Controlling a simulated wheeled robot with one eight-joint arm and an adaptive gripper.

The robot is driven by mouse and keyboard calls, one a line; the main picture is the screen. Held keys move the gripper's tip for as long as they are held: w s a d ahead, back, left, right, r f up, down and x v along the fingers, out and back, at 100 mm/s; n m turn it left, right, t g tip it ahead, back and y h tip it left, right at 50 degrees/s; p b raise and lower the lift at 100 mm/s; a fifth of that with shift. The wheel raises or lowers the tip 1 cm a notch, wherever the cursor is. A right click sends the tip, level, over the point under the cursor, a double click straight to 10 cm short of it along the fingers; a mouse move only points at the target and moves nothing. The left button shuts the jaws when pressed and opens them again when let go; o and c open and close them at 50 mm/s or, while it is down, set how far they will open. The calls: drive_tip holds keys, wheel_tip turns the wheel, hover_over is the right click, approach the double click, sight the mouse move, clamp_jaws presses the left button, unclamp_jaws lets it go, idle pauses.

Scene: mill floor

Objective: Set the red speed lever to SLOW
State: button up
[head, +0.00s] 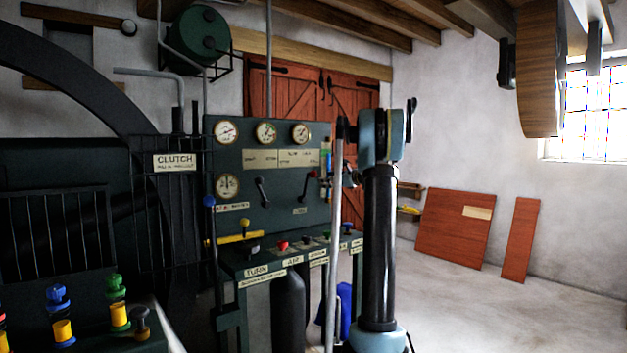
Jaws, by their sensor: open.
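The red speed lever (308,183) is on the right part of the dark green control panel (232,140), below the gauges. It is a dark arm tilted up to the right with a small red knob at its upper end. A cream label plate (262,159) sits above it; its small lettering is too blurred to read with certainty. A second lever (262,191) with a dark handle is to its left. My arm stands right of the panel and hides part of that area. I cannot make out my gripper; the arm's end seems hidden behind its links.
A lower console (258,266) with several coloured knobs juts out below the panel. A clutch sign (175,161) hangs on bars at left. A pale upright rod (334,240) stands beside my arm. Reddish boards (455,232) lean on the right wall; floor there is clear.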

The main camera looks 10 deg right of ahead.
sight(316, 175)
drive_tip(key=w+d+m+t, duration=0.2)
drive_tip(key=w+d+m, duration=0.25)
drive_tip(key=w, duration=0.25)
drive_tip(key=shift+n, duration=0.45)
drive_tip(key=x, duration=1.6)
drive_tip(key=shift+w+d, duration=0.15)
drive_tip(key=shift+w, duration=0.1)
